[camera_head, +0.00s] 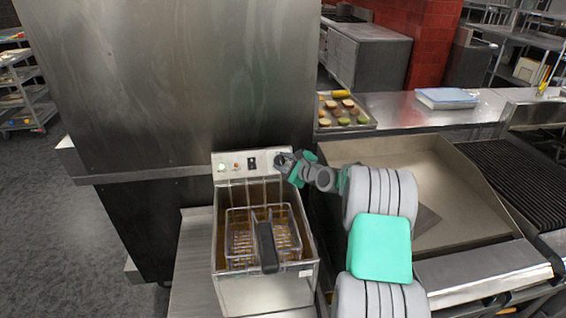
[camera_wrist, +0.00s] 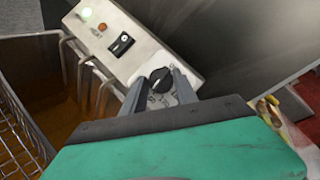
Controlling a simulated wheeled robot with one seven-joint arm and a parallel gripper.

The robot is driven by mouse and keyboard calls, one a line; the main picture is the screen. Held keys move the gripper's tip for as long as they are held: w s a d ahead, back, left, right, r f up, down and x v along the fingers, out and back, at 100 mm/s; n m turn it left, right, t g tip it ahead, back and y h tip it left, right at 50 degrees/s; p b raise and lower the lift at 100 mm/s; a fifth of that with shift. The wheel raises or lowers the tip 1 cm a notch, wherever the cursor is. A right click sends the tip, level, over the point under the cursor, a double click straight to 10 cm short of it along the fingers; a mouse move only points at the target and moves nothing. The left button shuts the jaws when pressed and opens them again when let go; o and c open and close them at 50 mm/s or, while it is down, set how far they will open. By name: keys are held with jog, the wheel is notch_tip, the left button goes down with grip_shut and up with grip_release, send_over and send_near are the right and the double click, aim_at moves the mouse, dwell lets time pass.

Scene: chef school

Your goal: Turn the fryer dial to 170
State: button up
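The fryer (camera_head: 227,275) stands on the counter, with a light metal control panel at its back. Its dial is a black round knob with a pale mark (camera_wrist: 160,78) at the right end of the panel in the wrist view. My gripper (camera_wrist: 159,86) is at the dial, with one finger on each side of it. The fingers look apart, with a small gap to the knob; contact is not clear. In the head view my gripper (camera_head: 290,168) covers most of the dial area.
A black switch (camera_wrist: 121,43) and indicator lights (camera_wrist: 102,27) sit left of the dial. Wire baskets with a black handle (camera_head: 266,247) hang in the oil. A tall steel cabinet (camera_head: 180,80) stands close behind; a flat griddle (camera_head: 440,190) lies to the right.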

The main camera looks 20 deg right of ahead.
grip_shut()
jog(key=shift+n, duration=0.4)
jog(key=shift+d+n+g+y+b, duration=0.1)
jog(key=shift+n+g+y+b, duration=0.2)
jog(key=shift+n+g+y, duration=0.3)
jog(key=n, duration=0.1)
jog(key=n+g, duration=0.1)
jog(key=shift+w+d+r+n, duration=0.1)
jog(key=shift+r+n, duration=0.1)
jog(key=shift+n, duration=0.1)
jog(key=n+g+p, duration=0.1)
jog(key=n+p, duration=0.1)
jog(key=shift+w+r+n+g+y, duration=0.1)
jog(key=shift+r+n+g+y, duration=0.1)
jog(key=shift+n+g+y, duration=0.2)
jog(key=shift+f+n+g+p, duration=0.1)
jog(key=shift+n+g+p, duration=0.3)
jog(key=shift+n+p, duration=0.2)
